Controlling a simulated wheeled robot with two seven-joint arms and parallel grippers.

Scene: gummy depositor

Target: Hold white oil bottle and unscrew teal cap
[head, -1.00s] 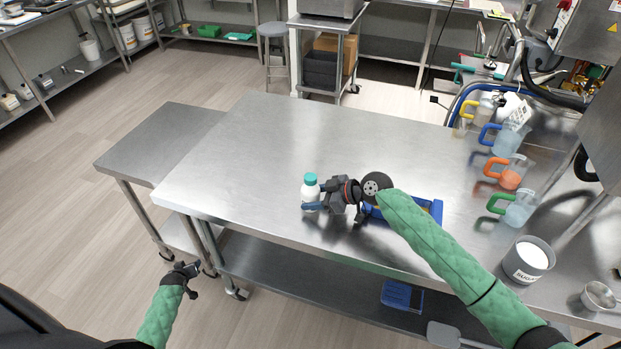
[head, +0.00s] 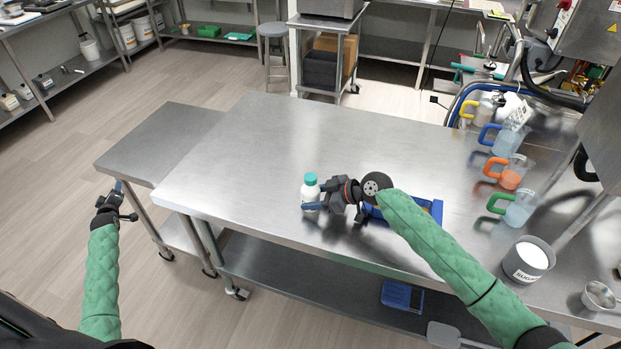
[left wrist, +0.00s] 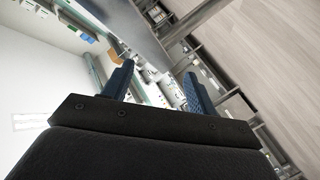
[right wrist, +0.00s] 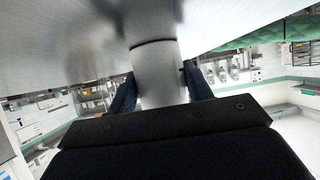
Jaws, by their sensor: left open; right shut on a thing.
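The white oil bottle (head: 309,196) with its teal cap (head: 310,179) stands upright on the steel table, left of my right gripper (head: 312,200). My right gripper is shut on the bottle's body, below the cap. In the right wrist view the white bottle (right wrist: 158,72) fills the space between the two fingers, and the cap cannot be made out there. My left gripper (head: 118,194) is open and empty, off the table's left side near the lower side table. Its two spread fingers show in the left wrist view (left wrist: 158,88) with nothing between them.
The steel table (head: 240,150) is clear to the left of and behind the bottle. A blue tray (head: 432,207) lies behind my right forearm. Jugs with coloured handles (head: 508,175) and a sugar tin (head: 528,262) stand at the right. A lower side table (head: 150,140) adjoins at the left.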

